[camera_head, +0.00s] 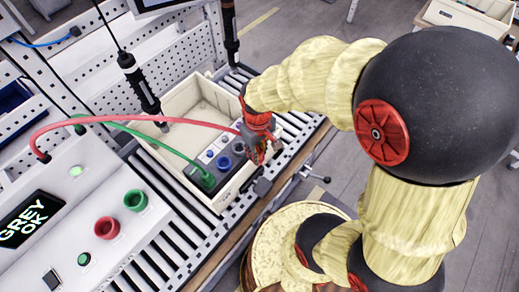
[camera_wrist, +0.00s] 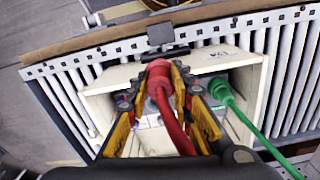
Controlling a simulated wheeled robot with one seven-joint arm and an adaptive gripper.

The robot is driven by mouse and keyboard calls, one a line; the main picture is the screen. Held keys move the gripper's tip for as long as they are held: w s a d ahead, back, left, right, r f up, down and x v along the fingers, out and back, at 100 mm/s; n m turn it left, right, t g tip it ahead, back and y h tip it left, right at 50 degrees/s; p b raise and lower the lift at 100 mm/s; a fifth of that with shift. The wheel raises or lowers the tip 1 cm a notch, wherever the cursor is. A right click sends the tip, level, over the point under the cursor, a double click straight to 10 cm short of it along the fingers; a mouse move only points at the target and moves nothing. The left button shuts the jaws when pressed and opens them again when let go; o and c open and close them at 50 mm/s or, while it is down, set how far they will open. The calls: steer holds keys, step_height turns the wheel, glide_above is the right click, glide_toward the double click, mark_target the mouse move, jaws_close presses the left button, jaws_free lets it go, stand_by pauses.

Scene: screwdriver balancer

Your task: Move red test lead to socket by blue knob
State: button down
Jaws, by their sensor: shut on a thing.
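My gripper (camera_head: 262,143) is over the right side of the cream crate (camera_head: 178,97). It is shut on the plug end of the red test lead (camera_head: 140,120). In the wrist view the red lead (camera_wrist: 167,105) runs between my gripper's yellow fingers (camera_wrist: 160,78). A grey device with a blue knob (camera_head: 224,162) sits in the crate, just left of and below my gripper. My fingers hide part of the device. The plug's tip and the socket by the knob cannot be made out.
A green lead (camera_head: 150,138) runs into the device's near end; its plug (camera_wrist: 222,92) also shows in the wrist view. The grey console (camera_head: 70,215) stands at left, with a "GREY OK" display. A black hanging tool (camera_head: 140,82) is close to the crate, over the rollers.

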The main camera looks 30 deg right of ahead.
steer(key=w+a+f+p, duration=0.3)
steer(key=w+a+f, duration=0.6)
steer(key=w, duration=0.1)
steer(key=shift+w+a+p, duration=0.3)
steer(key=shift+a+p, duration=0.05)
stand_by(0.7)
steer(key=shift+f+b, duration=1.35)
steer(key=shift+f, duration=0.7)
stand_by(0.3)
steer(key=c, duration=1.6)
jaws_free()
steer(key=shift+o, duration=0.6)
